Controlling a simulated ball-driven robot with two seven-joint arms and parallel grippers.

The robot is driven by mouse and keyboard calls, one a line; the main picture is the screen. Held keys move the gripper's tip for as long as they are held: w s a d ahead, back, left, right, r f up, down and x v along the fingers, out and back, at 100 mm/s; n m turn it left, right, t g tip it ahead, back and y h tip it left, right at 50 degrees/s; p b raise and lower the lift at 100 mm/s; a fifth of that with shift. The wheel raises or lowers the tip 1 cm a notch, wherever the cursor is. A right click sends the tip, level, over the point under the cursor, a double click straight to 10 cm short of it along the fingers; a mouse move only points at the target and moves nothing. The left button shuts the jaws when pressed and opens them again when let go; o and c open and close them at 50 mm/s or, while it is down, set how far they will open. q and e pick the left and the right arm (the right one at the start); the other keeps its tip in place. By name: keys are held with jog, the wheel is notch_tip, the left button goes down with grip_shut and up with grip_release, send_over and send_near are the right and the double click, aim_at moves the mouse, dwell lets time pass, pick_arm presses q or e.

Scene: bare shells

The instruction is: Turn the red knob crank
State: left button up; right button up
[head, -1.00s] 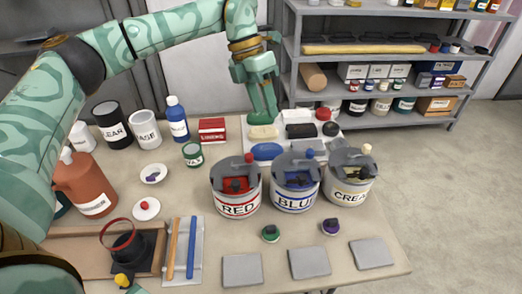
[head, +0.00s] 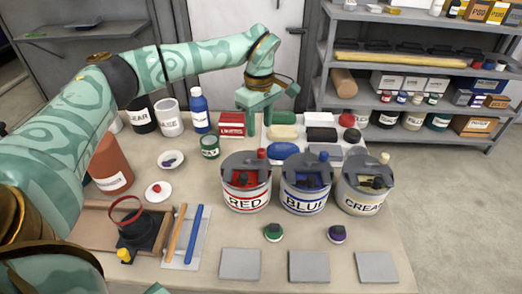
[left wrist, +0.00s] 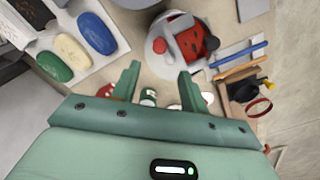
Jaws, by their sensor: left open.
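The red paint can (head: 246,190), labelled RED, stands on the table at the left of a row of three cans. Its grey lid has a crank with a red knob (head: 262,153) standing up at the rear right. The can's open top (left wrist: 188,30) and the red knob (left wrist: 160,45) also show in the left wrist view, beyond the fingertips. My left gripper (head: 260,124) is open and empty, behind the red can and apart from the knob. In the left wrist view its two fingers (left wrist: 160,75) stand wide apart. My right gripper is not in view.
The blue can (head: 305,192) and cream can (head: 362,193) stand to the right. Behind are a tray with soap-like blocks (head: 283,151) and a red box (head: 232,124). Grey plates (head: 309,265) lie at the front edge. A shelf (head: 400,60) stands at the back right.

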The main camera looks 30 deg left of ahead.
aim_at(261, 150)
pick_arm(q)
jog(key=f, duration=0.2)
jog(key=f+b, duration=0.1)
jog(key=f, duration=0.4)
jog(key=shift+w+d+f+b, duration=0.1)
jog(key=shift+d+f+b, duration=0.15)
jog(key=shift+f+b, duration=0.15)
jog(key=shift+f, duration=0.45)
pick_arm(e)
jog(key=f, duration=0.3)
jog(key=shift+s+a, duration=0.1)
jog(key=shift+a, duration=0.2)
pick_arm(q)
jog(key=c, duration=0.8)
grip_shut()
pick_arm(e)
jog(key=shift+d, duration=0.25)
